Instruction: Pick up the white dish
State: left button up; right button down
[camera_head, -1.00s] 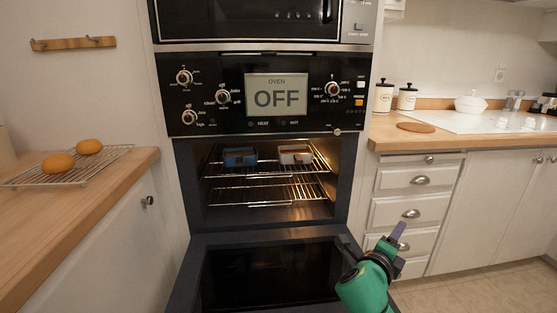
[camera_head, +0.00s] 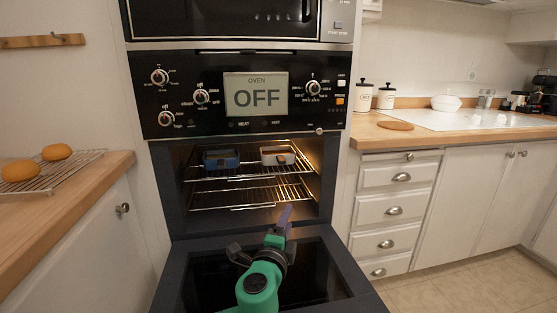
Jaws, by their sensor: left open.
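The white dish (camera_head: 278,155) is a small rectangular dish. It sits on the right side of the upper wire rack (camera_head: 240,174) inside the open oven. My left gripper (camera_head: 262,233), on a green arm with a purple finger, is open over the lowered oven door. It appears in front of and below the dish in the picture, apart from it and empty. My right gripper is not in view.
A blue dish (camera_head: 221,159) sits left of the white one on the same rack. A lower rack (camera_head: 245,196) is empty. The oven door (camera_head: 330,280) hangs open. Buns (camera_head: 20,171) lie on the left counter, and a white lidded pot (camera_head: 446,102) stands on the right counter.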

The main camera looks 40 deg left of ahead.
aim_at(279, 159)
jog(key=i+j, duration=0.15)
jog(key=j, duration=0.2)
jog(key=i+j, duration=0.15)
jog(key=j, duration=0.2)
jog(key=i+j, duration=0.2)
jog(key=j, duration=0.15)
